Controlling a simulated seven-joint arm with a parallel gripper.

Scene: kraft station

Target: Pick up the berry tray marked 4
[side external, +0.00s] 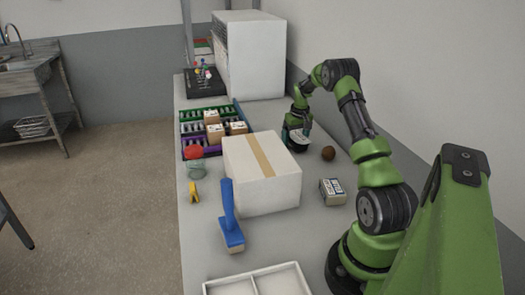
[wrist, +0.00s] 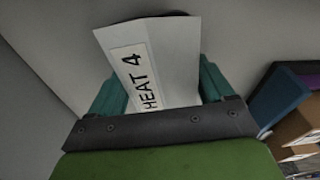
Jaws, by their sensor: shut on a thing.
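In the wrist view, a pale grey-white piece (wrist: 175,55) with flat faces stands between the teal fingers of my gripper (wrist: 160,88). Its white label (wrist: 133,76) reads "HEAT 4". The fingers press on it from both sides. I cannot tell from its visible faces whether it is a berry tray. In the side view, my gripper (side external: 298,127) points down behind the taped carton, low over the counter. The held piece is small and partly hidden there, and I cannot tell whether it touches the counter.
A white taped carton (side external: 246,175) stands in front of my gripper. A brown ball (side external: 328,153) and a small labelled box (side external: 333,191) lie to the right. A green crate (side external: 188,127) and purple crate (side external: 190,141) with cardboard boxes are left. A blue brush (side external: 231,220) lies nearer.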

